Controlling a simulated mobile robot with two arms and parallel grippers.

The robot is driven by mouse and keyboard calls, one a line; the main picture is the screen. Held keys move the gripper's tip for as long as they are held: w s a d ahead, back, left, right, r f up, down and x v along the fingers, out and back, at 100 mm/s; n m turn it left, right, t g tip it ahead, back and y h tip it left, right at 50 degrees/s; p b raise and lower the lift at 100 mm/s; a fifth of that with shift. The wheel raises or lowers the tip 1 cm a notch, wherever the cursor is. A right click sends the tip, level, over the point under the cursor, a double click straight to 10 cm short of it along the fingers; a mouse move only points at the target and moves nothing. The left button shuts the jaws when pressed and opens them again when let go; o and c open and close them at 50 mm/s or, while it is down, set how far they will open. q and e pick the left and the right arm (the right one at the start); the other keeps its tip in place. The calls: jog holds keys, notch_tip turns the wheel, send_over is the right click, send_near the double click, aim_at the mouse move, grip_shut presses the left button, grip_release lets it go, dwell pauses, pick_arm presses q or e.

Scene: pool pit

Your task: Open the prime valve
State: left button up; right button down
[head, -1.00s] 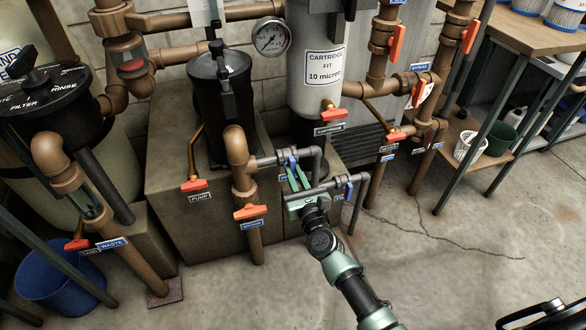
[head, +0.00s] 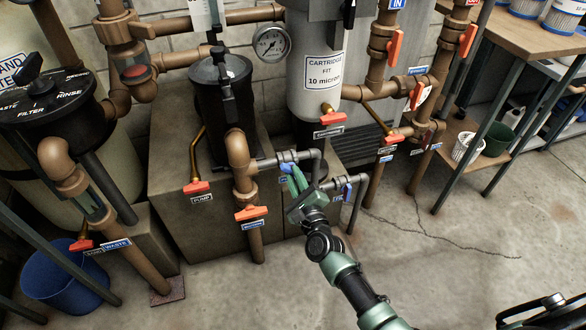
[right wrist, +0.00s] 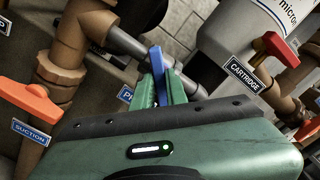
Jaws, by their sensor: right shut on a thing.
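The prime valve's blue handle (head: 287,157) sits on a thin grey pipe that branches right from the brown suction pipe. My right gripper (head: 295,180) reaches up to it from below, and its green fingers are shut on the handle. In the right wrist view the blue lever (right wrist: 159,66) stands between the two green fingers (right wrist: 160,88). A partly covered blue label (right wrist: 126,95) beside it begins with "P". The fingers hide the lower part of the handle. My left gripper is not in view.
A second blue-handled valve (head: 347,189) is close to the right of my gripper. The orange suction handle (head: 251,212) is to the left, and the orange cartridge handle (head: 331,118) is above. The black pump strainer (head: 222,105) stands behind. The concrete floor (head: 440,240) at right is open.

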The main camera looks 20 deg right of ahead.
jog(key=n+p, duration=0.3)
jog(key=n, duration=0.6)
jog(key=c, duration=1.3)
grip_release()
pick_arm(q)
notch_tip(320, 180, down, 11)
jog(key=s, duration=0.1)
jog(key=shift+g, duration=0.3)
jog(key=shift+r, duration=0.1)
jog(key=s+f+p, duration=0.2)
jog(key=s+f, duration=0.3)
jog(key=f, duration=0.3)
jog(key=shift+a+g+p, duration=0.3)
jog(key=shift+p, duration=0.05)
pick_arm(e)
jog(key=s, duration=0.7)
jog(key=shift+d, duration=0.1)
